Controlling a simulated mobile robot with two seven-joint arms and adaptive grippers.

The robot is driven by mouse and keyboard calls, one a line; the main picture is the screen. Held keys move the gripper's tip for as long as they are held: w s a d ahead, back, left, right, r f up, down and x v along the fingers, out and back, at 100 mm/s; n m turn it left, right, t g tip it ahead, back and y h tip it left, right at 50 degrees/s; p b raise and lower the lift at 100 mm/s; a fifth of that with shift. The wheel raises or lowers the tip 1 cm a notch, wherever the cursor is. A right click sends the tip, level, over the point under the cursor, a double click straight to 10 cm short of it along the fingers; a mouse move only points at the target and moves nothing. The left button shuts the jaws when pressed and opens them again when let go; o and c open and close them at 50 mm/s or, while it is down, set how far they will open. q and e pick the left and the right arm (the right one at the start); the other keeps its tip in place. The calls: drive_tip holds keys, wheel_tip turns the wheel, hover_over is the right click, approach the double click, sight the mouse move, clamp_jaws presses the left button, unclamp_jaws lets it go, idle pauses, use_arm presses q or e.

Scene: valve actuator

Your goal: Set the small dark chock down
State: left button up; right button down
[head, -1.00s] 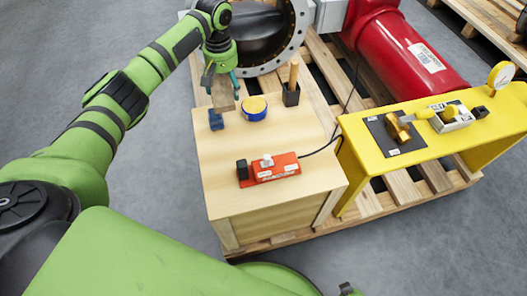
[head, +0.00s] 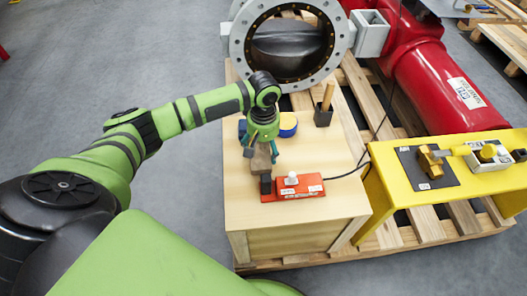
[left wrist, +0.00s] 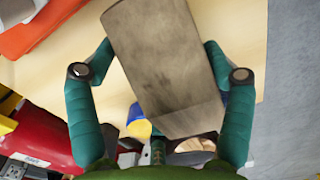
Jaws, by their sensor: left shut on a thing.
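The chock (head: 261,163) is a grey-brown, worn block with a sloped end. My left gripper (head: 262,150) is shut on it, one teal finger on each side. In the left wrist view the chock (left wrist: 165,65) fills the middle between the fingers. In the head view it hangs over the light wooden table top (head: 243,205), just behind a black block (head: 266,186) at the left end of the red box. Whether its lower end touches the table or the black block I cannot tell. My right gripper is not in view.
The red box (head: 305,190) with a white knob lies close by. A blue and yellow round tin (head: 288,126), a blue piece (head: 242,128) and a black holder with a wooden handle (head: 323,116) stand farther back. The table's front left is bare. A yellow bench (head: 400,205) is at right.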

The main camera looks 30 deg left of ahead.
use_arm(q)
drive_tip(key=shift+f, duration=1.1)
drive_tip(key=o, duration=1.2)
drive_tip(key=shift+f, duration=0.15)
